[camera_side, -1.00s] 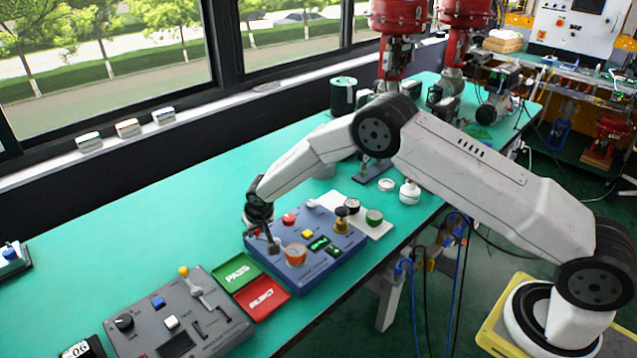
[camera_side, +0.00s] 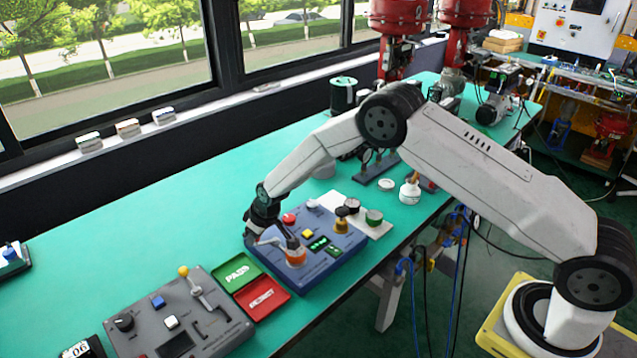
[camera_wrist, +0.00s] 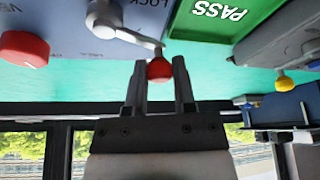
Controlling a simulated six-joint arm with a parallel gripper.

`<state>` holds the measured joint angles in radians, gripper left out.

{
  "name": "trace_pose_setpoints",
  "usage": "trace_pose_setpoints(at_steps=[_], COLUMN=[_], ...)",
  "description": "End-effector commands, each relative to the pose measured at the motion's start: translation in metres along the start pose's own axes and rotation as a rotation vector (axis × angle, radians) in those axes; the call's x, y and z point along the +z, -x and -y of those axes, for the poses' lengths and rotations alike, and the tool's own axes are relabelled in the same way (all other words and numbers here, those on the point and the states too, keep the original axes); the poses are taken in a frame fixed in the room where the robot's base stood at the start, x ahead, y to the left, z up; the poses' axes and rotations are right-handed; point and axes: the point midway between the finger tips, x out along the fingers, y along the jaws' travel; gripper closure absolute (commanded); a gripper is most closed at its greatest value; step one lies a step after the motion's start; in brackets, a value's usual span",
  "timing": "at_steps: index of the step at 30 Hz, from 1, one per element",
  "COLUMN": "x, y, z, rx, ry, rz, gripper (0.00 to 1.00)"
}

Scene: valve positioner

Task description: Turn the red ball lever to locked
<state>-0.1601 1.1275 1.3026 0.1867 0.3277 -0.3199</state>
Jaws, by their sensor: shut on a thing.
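The red ball (camera_wrist: 159,70) sits at the end of a silver lever (camera_wrist: 135,38) on the blue panel. In the wrist view it lies between the two fingertips of my gripper (camera_wrist: 159,82), which is shut on it. The lever runs from its round hub at upper left down to the ball. Part of a printed label starting "LOCK" (camera_wrist: 150,3) shows beside the lever, cut off by the frame. In the side view my gripper (camera_side: 252,238) is tilted at the left edge of the blue panel (camera_side: 335,262), and I cannot make out the ball there.
A green PASS tray (camera_side: 236,272) and a red tray (camera_side: 264,298) lie left of the blue panel. An orange knob (camera_side: 295,257), a red button (camera_side: 289,219) and a yellow button (camera_side: 307,234) stand on it. A grey panel (camera_side: 220,327) is further left.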

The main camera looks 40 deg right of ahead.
Motion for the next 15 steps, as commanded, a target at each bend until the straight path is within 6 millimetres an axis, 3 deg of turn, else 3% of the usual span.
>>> trace_pose_setpoints(at_steps=[15], x=[0.0048], y=[0.0020], z=[0.0037], rx=[-0.050], ry=[0.120], rz=[0.002], gripper=[1.00])
